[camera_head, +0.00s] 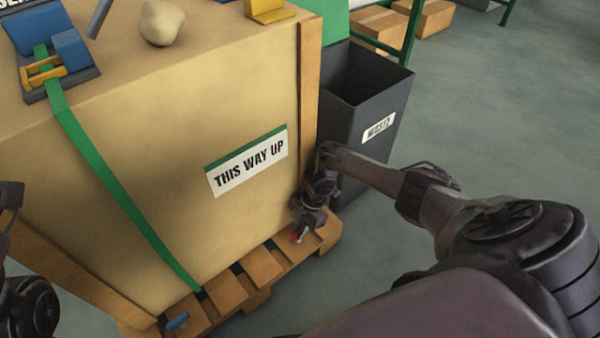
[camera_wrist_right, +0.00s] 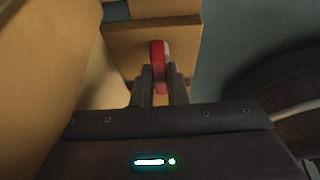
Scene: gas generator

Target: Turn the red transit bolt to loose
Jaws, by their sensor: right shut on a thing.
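The red transit bolt (camera_head: 299,234) is at the right front corner of the wooden pallet (camera_head: 228,290), at the foot of the large crate. In the right wrist view the red bolt handle (camera_wrist_right: 157,62) stands upright between my fingertips. My right gripper (camera_head: 303,222) reaches down beside the crate corner and is shut on the bolt; its fingers (camera_wrist_right: 161,84) show on both sides of the handle. The lower part of the bolt is hidden by the fingers. My left arm shows at the left edge of the head view, but its gripper is not seen.
The tan crate (camera_head: 150,150) with a "THIS WAY UP" label (camera_head: 248,163) stands on the pallet. A green strap (camera_head: 125,200) runs down its front to the pallet. A blue bolt (camera_head: 178,320) sits at the pallet's left. A dark waste bin (camera_head: 385,100) stands right behind my right gripper.

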